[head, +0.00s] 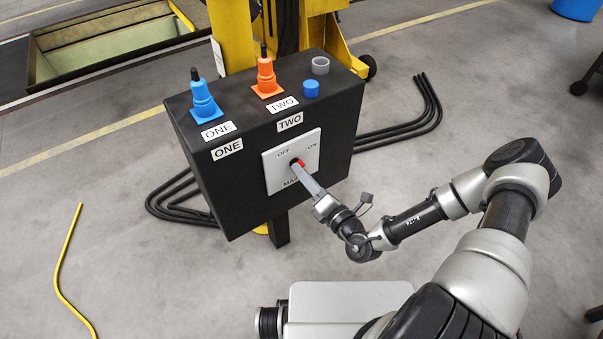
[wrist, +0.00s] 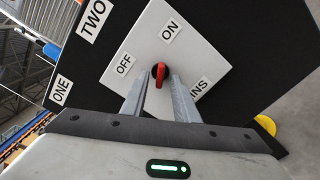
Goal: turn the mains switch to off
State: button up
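The mains switch is a red handle (wrist: 160,75) on a black round base, set on a white plate (wrist: 146,47) marked OFF, ON and MAINS. In the wrist view the handle lines up roughly with the ON label (wrist: 170,30); the OFF label (wrist: 124,64) is to its left. My gripper (wrist: 159,82) is open, with one finger on each side of the handle and gaps showing between. Whether the fingertips overlap the handle in depth is hard to tell. In the head view the fingers reach the plate (head: 305,145) and partly hide the switch (head: 300,163) and MAINS label.
The plate is on the front of a black control box (head: 220,190). On its top are a blue plug (head: 203,98), an orange plug (head: 266,75), a blue cap (head: 311,89) and a grey ring (head: 320,65). Black cables lie on the floor on both sides.

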jog(key=shift+w+a, duration=0.35)
jog(key=shift+w, duration=0.15)
grip_shut()
